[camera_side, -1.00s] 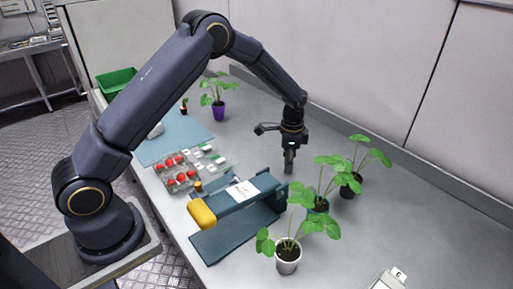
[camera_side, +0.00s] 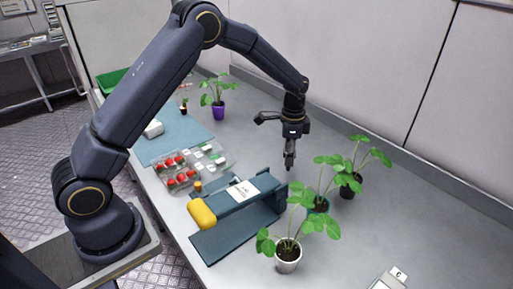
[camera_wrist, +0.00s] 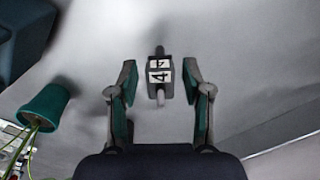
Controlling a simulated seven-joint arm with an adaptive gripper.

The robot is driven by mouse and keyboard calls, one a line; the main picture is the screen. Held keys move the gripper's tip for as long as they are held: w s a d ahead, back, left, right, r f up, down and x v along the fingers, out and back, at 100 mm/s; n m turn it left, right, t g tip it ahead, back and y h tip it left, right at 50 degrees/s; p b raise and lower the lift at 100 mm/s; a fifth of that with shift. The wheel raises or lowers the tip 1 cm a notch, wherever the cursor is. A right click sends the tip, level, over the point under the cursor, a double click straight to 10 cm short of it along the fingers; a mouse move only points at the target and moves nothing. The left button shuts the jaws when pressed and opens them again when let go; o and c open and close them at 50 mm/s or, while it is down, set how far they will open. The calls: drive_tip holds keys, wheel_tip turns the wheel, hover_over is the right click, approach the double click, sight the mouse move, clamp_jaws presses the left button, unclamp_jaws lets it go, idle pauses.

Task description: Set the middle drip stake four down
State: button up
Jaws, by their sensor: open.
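The drip stake (camera_wrist: 160,76) shows in the wrist view as a thin grey rod through a dark block with white labels reading 4. It lies between my gripper's two fingertips, with a gap on each side. My gripper (camera_wrist: 159,82) is open around it and does not visibly touch it. In the side view my gripper (camera_side: 290,160) points down over the grey bench, behind the blue stand. The stake is too small there to tell apart from the fingers, and I cannot tell whether it touches the bench.
Potted plants stand right of my gripper, including one in a white pot (camera_side: 288,256) and one in a black pot (camera_side: 350,187). A blue stand with a yellow end (camera_side: 202,212) is in front. A berry tray (camera_side: 186,184) lies left.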

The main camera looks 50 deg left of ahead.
wheel_tip(320, 180, up, 8)
drive_tip(key=s+r+n+t, duration=0.2)
drive_tip(key=s+r+n, duration=0.1)
drive_tip(key=s+r, duration=0.9)
drive_tip(key=s+r+n+t, duration=0.1)
drive_tip(key=s+n+t, duration=0.2)
drive_tip(key=s, duration=1.4)
drive_tip(key=n, duration=0.3)
drive_tip(key=shift+s+r+t, duration=0.25)
drive_tip(key=shift+r+t, duration=0.05)
drive_tip(key=shift+r, duration=0.1)
